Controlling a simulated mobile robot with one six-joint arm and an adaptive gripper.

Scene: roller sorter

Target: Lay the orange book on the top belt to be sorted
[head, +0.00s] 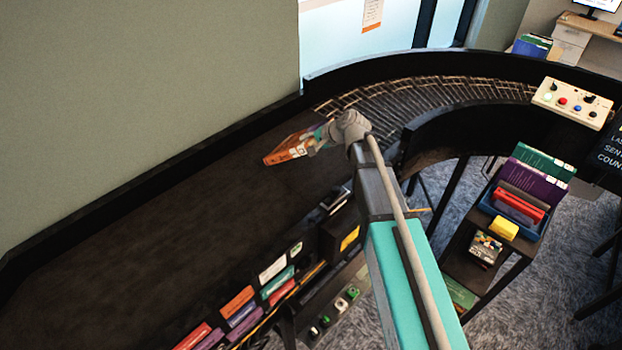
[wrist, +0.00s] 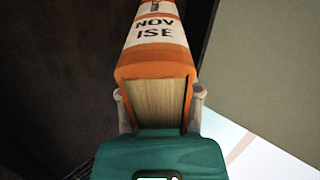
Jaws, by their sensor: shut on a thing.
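The orange book (head: 288,148) has a white label band and shows over the dark top belt (head: 150,240) near the belt's far end. In the wrist view the book (wrist: 155,60) points away from me, spine up, with its page edges facing the camera. My gripper (head: 318,140) is shut on the near end of the book; in the wrist view its two fingers (wrist: 160,105) press on both sides. I cannot tell whether the book touches the belt or is held just above it. The gripper's fingertips are partly hidden in the head view.
A raised dark wall (head: 150,163) runs along the belt's far side. The curved roller section (head: 430,100) begins right of the book. A control box (head: 571,103) and a shelf with a blue bin (head: 512,228) of books stand at right. The belt's left part is clear.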

